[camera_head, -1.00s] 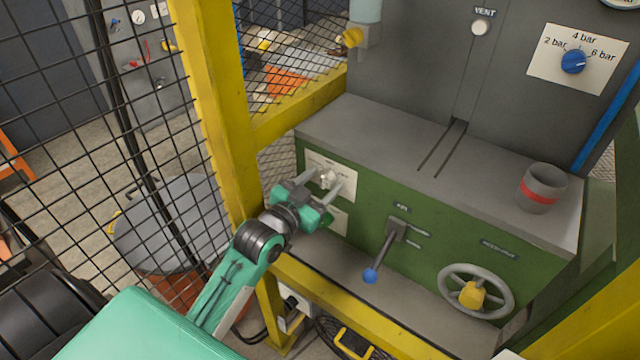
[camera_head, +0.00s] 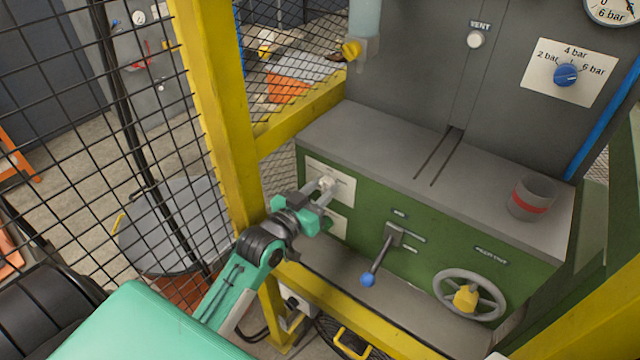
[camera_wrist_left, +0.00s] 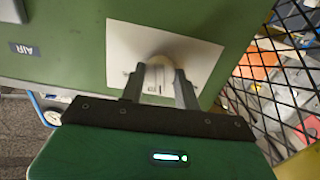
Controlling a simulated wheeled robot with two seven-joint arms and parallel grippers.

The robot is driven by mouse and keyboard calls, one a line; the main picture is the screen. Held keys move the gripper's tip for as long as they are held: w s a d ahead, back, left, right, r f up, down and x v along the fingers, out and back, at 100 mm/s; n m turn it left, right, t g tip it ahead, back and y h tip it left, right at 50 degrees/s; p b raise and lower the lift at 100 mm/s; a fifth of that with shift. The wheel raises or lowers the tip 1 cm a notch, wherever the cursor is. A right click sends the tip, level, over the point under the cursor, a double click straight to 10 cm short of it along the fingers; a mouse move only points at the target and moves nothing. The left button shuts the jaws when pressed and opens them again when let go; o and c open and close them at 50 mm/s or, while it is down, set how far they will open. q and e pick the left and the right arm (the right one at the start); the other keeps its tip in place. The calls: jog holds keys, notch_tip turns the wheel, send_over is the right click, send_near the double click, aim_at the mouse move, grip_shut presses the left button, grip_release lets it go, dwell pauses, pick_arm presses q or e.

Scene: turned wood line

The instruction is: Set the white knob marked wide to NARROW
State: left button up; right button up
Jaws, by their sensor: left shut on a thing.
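The white knob (camera_head: 326,183) sits on a white label plate (camera_head: 343,180) at the left end of the green machine front. My left gripper (camera_head: 322,190) is shut on the knob, one finger on each side. In the left wrist view the round knob (camera_wrist_left: 160,66) lies between the two fingertips of the gripper (camera_wrist_left: 159,82), in front of its plate (camera_wrist_left: 205,58). The lettering on the plate is too small or hidden to read, so the knob's setting cannot be told. My right gripper is not in view.
A lever with a blue ball (camera_head: 368,280) and a handwheel (camera_head: 470,297) are to the right on the green front. A yellow post (camera_head: 215,110) and mesh fence stand close to the left.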

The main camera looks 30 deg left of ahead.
pick_arm(q)
jog(key=n+p, duration=0.4)
jog(key=n, duration=0.1)
jog(key=shift+r+p, duration=0.2)
jog(key=shift+p, duration=0.1)
jog(key=shift+f+n+p, duration=0.1)
jog(key=shift+n+p, duration=0.6)
jog(key=shift+n, duration=0.4)
jog(key=shift+f+n+p, duration=0.1)
jog(key=shift+n+p, duration=0.25)
jog(key=shift+n, duration=0.45)
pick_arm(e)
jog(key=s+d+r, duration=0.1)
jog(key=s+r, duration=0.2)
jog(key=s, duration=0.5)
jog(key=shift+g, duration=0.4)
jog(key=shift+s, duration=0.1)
pick_arm(q)
jog(key=o, duration=1)
jog(key=shift+s, duration=0.1)
